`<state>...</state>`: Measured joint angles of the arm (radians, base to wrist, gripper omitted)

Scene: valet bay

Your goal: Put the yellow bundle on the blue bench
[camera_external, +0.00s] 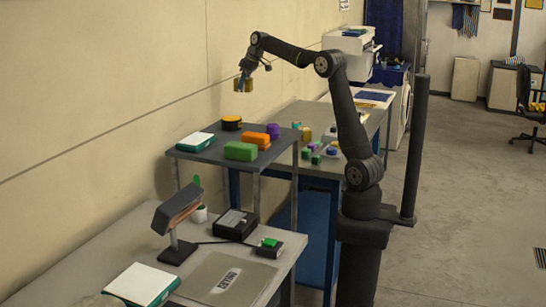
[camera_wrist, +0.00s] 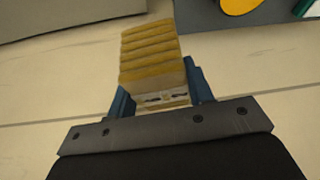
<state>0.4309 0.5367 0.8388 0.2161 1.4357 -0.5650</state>
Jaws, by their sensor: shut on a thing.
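The yellow bundle (camera_external: 243,85) is held in the air above the dark shelf, near the wall. In the wrist view the ribbed yellow bundle (camera_wrist: 152,52) sits between the blue fingers. My gripper (camera_external: 244,80) is shut on it; it also shows in the wrist view (camera_wrist: 160,95). The blue bench (camera_external: 316,115) has a grey top and blue legs. It stands behind and to the right of the shelf, partly hidden by my arm. The bundle is well apart from the bench, up and to the left of it.
The dark raised shelf (camera_external: 215,147) carries a green block (camera_external: 240,151), orange blocks (camera_external: 257,138), a purple piece (camera_external: 273,131) and a yellow-topped disc (camera_external: 231,123). Several small coloured pieces (camera_external: 316,151) lie on the bench. A lamp (camera_external: 177,210) stands on the front table.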

